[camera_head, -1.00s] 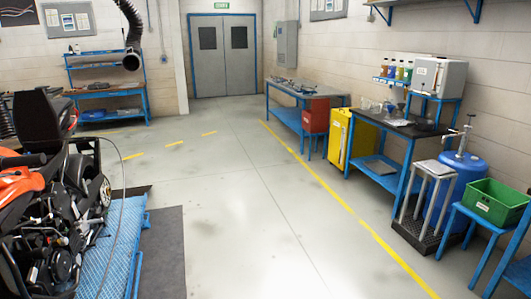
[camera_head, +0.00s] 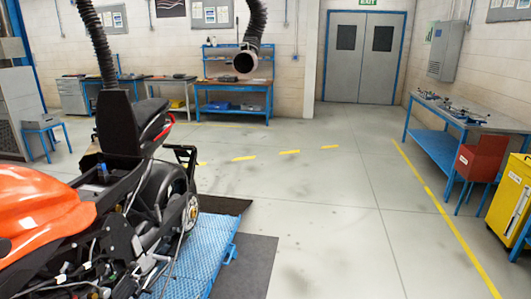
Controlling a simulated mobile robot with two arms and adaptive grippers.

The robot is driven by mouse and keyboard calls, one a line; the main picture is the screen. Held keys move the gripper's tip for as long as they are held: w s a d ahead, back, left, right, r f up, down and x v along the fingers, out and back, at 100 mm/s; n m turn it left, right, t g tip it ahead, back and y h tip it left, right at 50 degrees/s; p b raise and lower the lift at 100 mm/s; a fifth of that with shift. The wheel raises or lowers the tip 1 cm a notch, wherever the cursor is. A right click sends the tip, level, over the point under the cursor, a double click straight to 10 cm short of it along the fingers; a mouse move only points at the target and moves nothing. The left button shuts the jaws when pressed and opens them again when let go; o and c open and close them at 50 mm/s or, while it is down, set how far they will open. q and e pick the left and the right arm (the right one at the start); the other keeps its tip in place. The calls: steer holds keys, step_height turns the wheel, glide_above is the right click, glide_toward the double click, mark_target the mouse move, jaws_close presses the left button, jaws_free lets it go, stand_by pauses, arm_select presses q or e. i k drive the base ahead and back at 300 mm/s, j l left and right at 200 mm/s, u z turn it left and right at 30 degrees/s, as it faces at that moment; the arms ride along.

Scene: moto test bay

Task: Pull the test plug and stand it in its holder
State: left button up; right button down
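No test plug or holder can be made out from here. An orange and black motorcycle (camera_head: 125,205) stands at the left on a blue lift platform (camera_head: 205,258). Its exposed side shows cables and small parts too small to tell apart. Neither of my grippers is in view.
Open grey floor (camera_head: 330,230) lies right of a dark mat (camera_head: 246,265). A blue workbench (camera_head: 455,118), a red bin (camera_head: 481,158) and a yellow cabinet (camera_head: 509,200) line the right. An exhaust hose (camera_head: 253,25) hangs before the back bench (camera_head: 233,100).

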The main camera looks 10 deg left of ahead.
mark_target(102, 170)
steer(key=i+u, duration=0.2)
steer(key=i, duration=0.3)
steer(key=i+l+u, duration=0.25)
steer(key=i, duration=0.25)
steer(key=i+l+u, duration=0.2)
steer(key=i, duration=0.25)
steer(key=i+l+u, duration=0.2)
steer(key=i, duration=0.25)
steer(key=i+l+u, duration=0.7)
steer(key=l, duration=0.2)
steer(key=i+l+u, duration=0.25)
steer(key=l+u, duration=0.25)
steer(key=l, duration=0.25)
